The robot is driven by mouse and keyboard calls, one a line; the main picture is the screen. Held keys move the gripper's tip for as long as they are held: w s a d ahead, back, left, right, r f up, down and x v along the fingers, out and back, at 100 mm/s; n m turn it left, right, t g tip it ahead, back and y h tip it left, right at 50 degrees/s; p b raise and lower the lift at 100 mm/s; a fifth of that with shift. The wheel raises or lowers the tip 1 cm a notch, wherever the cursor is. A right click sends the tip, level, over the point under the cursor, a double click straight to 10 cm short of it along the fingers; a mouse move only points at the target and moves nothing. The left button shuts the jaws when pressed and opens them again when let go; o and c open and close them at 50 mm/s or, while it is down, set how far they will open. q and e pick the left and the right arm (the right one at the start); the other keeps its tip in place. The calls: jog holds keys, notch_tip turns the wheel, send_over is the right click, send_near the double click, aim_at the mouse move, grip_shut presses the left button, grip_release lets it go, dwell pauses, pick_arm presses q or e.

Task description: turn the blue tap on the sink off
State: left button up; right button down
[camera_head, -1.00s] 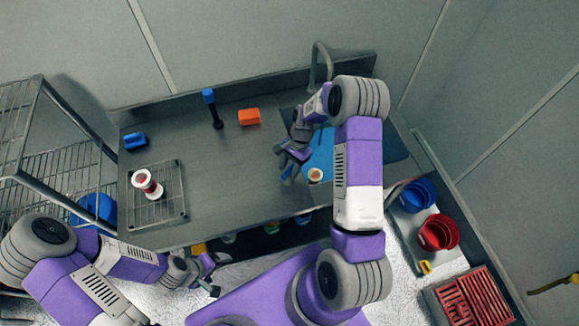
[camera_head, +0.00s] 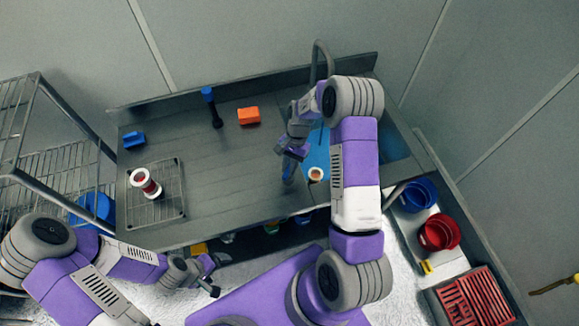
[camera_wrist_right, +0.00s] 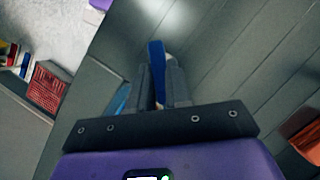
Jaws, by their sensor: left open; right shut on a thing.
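The sink basin (camera_head: 393,143) is at the right end of the grey counter, partly behind my right arm. A tall curved grey spout (camera_head: 320,60) rises at its back. My right gripper (camera_head: 290,158) is over the counter left of the sink, shut on a narrow blue piece (camera_head: 289,171). In the right wrist view the blue piece (camera_wrist_right: 156,62) stands between the two fingers, with a pale part beside its tip. I cannot tell whether it is the tap's handle. My left gripper (camera_head: 212,276) is open and empty, low in front of the counter.
An orange block (camera_head: 248,115), a blue-topped black post (camera_head: 212,108) and a wire rack (camera_head: 157,208) are left. Bins (camera_head: 438,232) stand right.

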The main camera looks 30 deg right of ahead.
jog(key=n+g+h+b, duration=0.1)
jog(key=n, duration=0.3)
jog(key=shift+w+a+n+b, duration=0.1)
jog(key=shift+w+n+b, duration=0.05)
jog(key=shift+n+b, duration=0.15)
jog(key=n, duration=0.2)
jog(key=n+h+b, duration=0.1)
jog(key=n, duration=0.1)
jog(key=shift+a+g+h, duration=0.1)
jog(key=shift+g+h, duration=0.2)
jog(key=shift+g, duration=0.1)
jog(key=shift+n, duration=0.3)
jog(key=c, duration=1.1)
grip_release()
jog(key=shift+o, duration=0.2)
jog(key=shift+r, duration=0.1)
jog(key=v, duration=0.7)
jog(key=shift+r, duration=0.2)
